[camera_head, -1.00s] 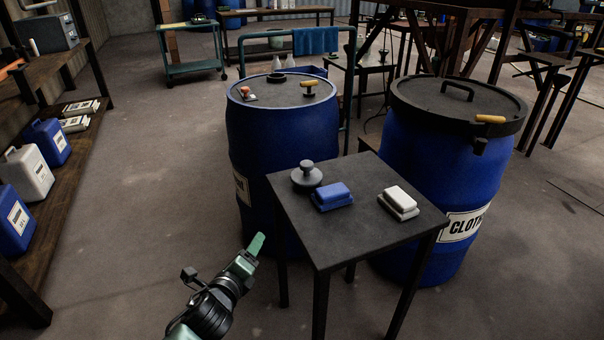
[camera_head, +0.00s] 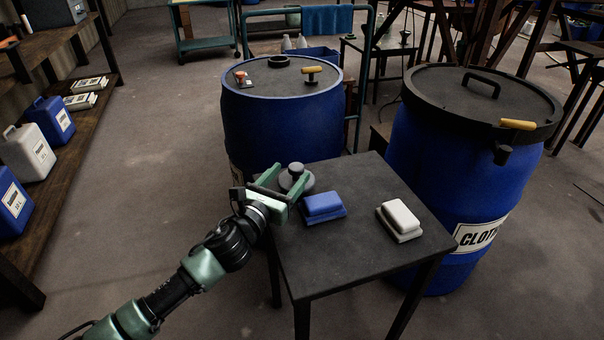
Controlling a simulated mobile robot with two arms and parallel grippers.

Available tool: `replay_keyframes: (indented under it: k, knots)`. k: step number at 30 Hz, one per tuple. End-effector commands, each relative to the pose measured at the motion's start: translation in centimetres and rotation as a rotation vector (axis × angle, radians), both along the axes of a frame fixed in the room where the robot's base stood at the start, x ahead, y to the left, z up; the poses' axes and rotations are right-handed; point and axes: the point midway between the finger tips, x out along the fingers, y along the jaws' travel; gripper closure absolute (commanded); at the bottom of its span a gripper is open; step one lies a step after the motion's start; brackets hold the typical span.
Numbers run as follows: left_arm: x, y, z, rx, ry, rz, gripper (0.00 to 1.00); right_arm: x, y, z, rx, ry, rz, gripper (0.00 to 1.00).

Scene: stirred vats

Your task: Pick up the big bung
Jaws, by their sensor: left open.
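The big bung, a dark grey round plug with a knob (camera_head: 296,169) on top, stands upright on the small dark table (camera_head: 350,250) near its back left corner. My left gripper (camera_head: 293,172) is open, its two green fingers reaching over the table's left edge with one on each side of the bung's knob. The fingers partly hide the bung's base. I cannot tell whether they touch it. My right gripper is out of view.
A blue block (camera_head: 323,206) and a white block (camera_head: 400,220) lie on the table right of the bung. A blue drum (camera_head: 280,125) stands behind the table, and a lidded blue drum (camera_head: 440,160) to its right.

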Motion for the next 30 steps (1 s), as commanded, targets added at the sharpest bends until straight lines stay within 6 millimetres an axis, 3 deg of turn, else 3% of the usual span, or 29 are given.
replay_keyframes:
  k: [3,15,24,25,30]
  knots:
    - [1.3,-0.7,0.0,-0.002,0.000,-0.001,0.39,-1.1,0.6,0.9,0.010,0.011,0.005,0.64]
    - [5.7,-3.2,0.0,-0.003,0.000,0.001,0.39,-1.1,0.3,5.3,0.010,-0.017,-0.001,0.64]
    - [6.1,-3.5,0.1,-0.003,0.001,0.000,0.39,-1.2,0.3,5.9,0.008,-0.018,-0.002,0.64]
    - [6.1,-3.5,0.1,-0.003,0.001,0.000,0.42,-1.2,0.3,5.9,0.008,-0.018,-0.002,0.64]
    - [6.1,-3.5,0.1,-0.003,0.001,0.000,0.90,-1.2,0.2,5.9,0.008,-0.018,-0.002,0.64]
